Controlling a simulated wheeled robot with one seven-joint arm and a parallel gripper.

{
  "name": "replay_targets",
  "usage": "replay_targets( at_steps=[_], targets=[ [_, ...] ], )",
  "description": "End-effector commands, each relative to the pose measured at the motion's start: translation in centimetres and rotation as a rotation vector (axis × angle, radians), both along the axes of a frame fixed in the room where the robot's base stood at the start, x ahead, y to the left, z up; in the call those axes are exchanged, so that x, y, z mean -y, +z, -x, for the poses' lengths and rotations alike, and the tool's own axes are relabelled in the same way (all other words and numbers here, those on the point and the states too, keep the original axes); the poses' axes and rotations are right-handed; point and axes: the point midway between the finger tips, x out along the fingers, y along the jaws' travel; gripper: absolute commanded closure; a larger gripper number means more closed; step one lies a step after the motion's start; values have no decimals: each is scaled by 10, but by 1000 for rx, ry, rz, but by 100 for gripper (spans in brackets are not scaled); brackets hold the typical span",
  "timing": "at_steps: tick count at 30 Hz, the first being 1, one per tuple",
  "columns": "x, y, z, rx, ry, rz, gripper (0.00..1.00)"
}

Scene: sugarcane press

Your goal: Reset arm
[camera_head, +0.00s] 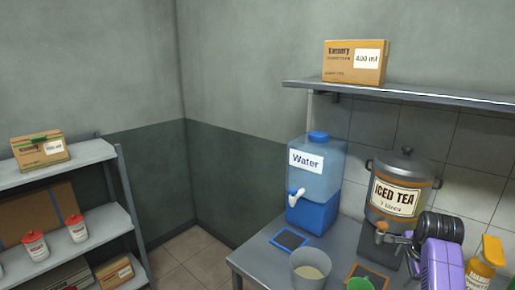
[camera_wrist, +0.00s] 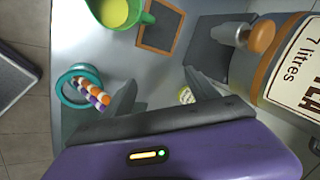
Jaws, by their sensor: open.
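My gripper (camera_wrist: 160,86) is open and empty in the wrist view, its two dark fingers spread above the grey counter. In the head view my purple arm is at the lower right, in front of the iced tea dispenser (camera_head: 397,195); the fingers are hard to make out there. The dispenser's tap (camera_wrist: 262,37) shows at the upper right of the wrist view, apart from the fingers. A small labelled item (camera_wrist: 187,95) shows beside the right finger, partly hidden.
A wall shelf (camera_head: 420,95) bears a box (camera_head: 354,62). Another shelf unit (camera_head: 90,152) stands left.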

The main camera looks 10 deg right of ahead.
Motion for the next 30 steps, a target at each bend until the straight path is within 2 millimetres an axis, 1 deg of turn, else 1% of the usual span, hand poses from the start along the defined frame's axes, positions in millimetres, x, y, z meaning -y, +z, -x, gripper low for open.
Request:
replay_targets(
  at_steps=[3,6,8,11,14,20,23,24,29,30],
  targets=[
    [5,-1,-8,79,122,149,31],
    [2,-5,-9,143,252,317,31],
    [-4,-7,-7,174,332,423,31],
    [-20,-12,4,216,454,588,31],
    [-43,-15,18,249,562,740,31],
    [-96,-17,62,301,742,999,31],
    [-124,-16,89,323,815,1112,31],
    [-136,-15,100,332,844,1151,31],
    [-181,-8,150,369,938,1296,31],
    [-192,-6,163,379,959,1327,31]
  ],
)
